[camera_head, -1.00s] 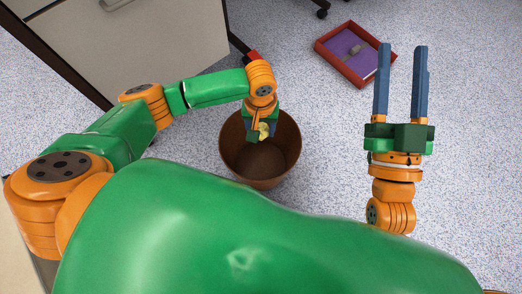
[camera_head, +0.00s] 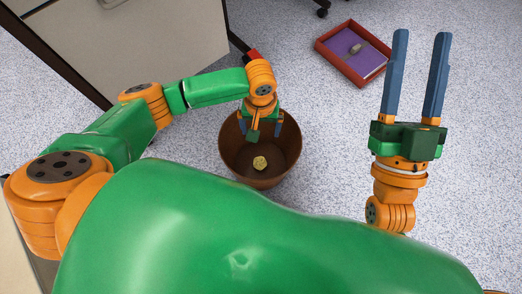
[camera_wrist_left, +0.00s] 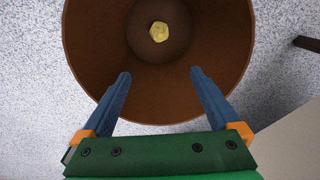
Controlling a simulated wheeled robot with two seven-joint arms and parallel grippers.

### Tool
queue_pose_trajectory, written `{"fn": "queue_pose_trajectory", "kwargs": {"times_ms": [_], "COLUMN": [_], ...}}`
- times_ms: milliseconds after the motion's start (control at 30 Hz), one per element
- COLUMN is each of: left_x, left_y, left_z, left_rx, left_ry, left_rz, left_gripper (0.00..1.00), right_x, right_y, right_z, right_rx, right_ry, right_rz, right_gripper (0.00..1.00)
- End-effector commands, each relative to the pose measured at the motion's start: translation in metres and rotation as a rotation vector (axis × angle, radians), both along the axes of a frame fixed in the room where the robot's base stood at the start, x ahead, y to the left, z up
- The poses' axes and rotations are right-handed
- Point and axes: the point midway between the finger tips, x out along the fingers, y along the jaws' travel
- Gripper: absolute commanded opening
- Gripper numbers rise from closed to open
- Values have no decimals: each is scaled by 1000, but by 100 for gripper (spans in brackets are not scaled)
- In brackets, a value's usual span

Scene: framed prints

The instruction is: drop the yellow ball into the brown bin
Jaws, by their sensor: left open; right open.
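The yellow ball (camera_head: 260,163), crumpled-looking, is inside the brown bin (camera_head: 288,168) in the head view. The left wrist view shows the ball (camera_wrist_left: 159,32) at the bottom of the bin (camera_wrist_left: 90,45), apart from the fingers. My left gripper (camera_head: 263,133) points down over the bin's opening, open and empty. Its two blue fingers (camera_wrist_left: 159,78) are spread wide in the left wrist view. My right gripper (camera_head: 418,75) is open and empty to the right of the bin, its fingers pointing away from me.
A red tray (camera_head: 327,55) with a purple bottom and a small grey item (camera_head: 356,47) lies on the floor at the back right. A pale cabinet (camera_head: 130,50) stands at the back left. Speckled floor is clear around the bin's right side.

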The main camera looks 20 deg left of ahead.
Motion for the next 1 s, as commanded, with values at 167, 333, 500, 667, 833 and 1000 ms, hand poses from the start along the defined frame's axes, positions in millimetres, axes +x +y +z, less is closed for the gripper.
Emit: {"fn": "queue_pose_trajectory", "kwargs": {"times_ms": [167, 333, 500, 667, 833, 1000], "left_x": [0, 0, 0, 0, 0, 0], "left_y": [0, 0, 0, 0, 0, 0], "left_z": [7, 21, 34, 46, 58, 67], "left_rx": [-1, 0, -1, 0, -1, 0], "left_ry": [0, 0, 0, 0, 0, 0], "left_rz": [0, 0, 0, 0, 0, 0], "left_gripper": [96, 96, 96, 96, 96, 96], "right_x": [14, 35, 39, 24, -7, -43], "right_y": [0, -3, -10, -21, -33, -44], "right_z": [-17, -68, -127, -180, -228, -259], "right_rx": [-29, -96, -162, -220, -278, -322], "right_ry": [120, 413, 716, 996, 1286, 1514], "right_rz": [-11, -38, -60, -79, -96, -104], "right_gripper": [50, 50, 50, 50, 50, 50]}}
